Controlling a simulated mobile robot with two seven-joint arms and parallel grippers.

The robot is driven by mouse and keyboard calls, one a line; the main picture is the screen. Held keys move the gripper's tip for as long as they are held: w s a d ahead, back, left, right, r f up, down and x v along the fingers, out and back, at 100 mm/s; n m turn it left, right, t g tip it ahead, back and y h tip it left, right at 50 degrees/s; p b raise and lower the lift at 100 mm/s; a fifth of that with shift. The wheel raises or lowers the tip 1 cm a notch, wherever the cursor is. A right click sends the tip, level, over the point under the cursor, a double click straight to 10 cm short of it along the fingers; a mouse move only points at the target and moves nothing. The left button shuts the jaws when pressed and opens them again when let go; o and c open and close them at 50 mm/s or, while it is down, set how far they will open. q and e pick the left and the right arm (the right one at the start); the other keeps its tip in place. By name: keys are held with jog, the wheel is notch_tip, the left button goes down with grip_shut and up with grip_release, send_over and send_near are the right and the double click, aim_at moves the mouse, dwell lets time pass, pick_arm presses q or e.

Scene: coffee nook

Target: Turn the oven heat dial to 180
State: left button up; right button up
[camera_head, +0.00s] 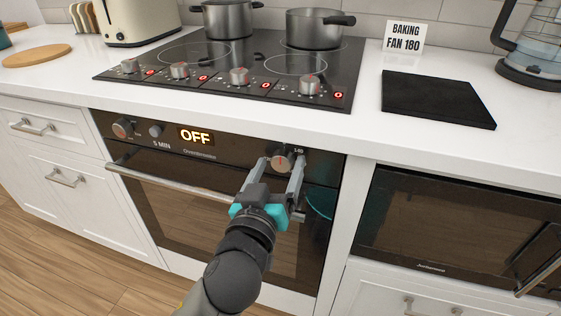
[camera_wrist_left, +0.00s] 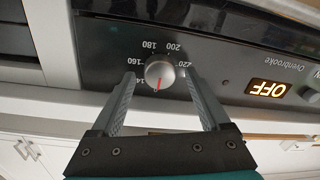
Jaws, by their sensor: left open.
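The oven heat dial (camera_head: 283,162) is a round metal knob at the right of the oven's black control panel. In the left wrist view the dial (camera_wrist_left: 159,70) shows upside down among the numbers 140 to 220, with its red pointer turned away from 180, toward the picture's bottom. My left gripper (camera_head: 280,165) is open, its fingers on either side of the dial; they also show in the left wrist view (camera_wrist_left: 160,78). Whether they touch it I cannot tell. The oven display (camera_head: 195,136) reads OFF. My right gripper is not in view.
Another knob (camera_head: 122,128) and a smaller one (camera_head: 156,130) sit left of the display. The oven handle (camera_head: 170,184) runs below the panel. The hob (camera_head: 245,70) above carries two pots. A card (camera_head: 405,37) reads BAKING FAN 180.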

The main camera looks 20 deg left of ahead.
pick_arm(q)
jog(key=shift+c, duration=0.3)
grip_shut()
dwell(0.4)
